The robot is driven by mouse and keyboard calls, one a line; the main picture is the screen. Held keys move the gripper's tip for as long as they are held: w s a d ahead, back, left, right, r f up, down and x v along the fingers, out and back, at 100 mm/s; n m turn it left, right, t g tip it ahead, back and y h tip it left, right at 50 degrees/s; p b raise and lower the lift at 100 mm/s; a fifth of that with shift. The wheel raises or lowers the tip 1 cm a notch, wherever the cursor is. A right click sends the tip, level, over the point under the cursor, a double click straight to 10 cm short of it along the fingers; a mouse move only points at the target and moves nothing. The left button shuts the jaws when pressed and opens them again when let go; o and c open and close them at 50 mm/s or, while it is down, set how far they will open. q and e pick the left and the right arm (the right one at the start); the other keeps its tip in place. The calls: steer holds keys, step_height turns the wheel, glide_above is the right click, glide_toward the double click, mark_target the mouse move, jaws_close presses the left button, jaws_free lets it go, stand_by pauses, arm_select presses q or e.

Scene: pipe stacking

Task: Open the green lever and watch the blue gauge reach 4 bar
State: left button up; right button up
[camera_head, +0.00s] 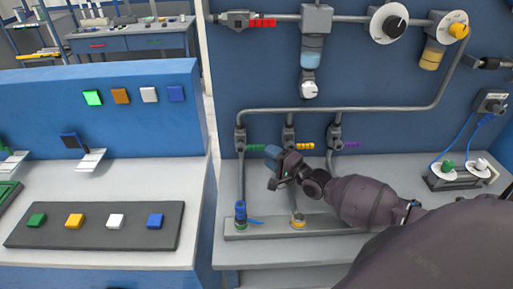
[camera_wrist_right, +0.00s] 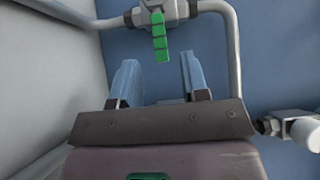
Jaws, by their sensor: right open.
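The green lever (camera_head: 256,147) sticks out to the right of its grey valve (camera_head: 240,140) on the blue panel. In the right wrist view the green lever (camera_wrist_right: 159,38) lies just beyond the gap between my fingertips and does not appear gripped. My right gripper (camera_head: 271,168) is open and empty, below and right of the lever; its two blue fingers (camera_wrist_right: 160,75) also show in the wrist view. A blue cylindrical part (camera_head: 312,57) with a small white dial (camera_head: 309,89) hangs above. I cannot tell whether this is the blue gauge, and no reading is legible. My left gripper is not in view.
Yellow (camera_head: 305,146), purple (camera_head: 350,145) and red (camera_head: 263,23) levers are on the same panel. Vertical pipes run down to a grey base bar (camera_head: 340,222). A button console (camera_head: 95,225) stands left.

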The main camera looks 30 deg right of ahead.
mark_target(258, 149)
steer(key=shift+x, duration=3.15)
jaws_close()
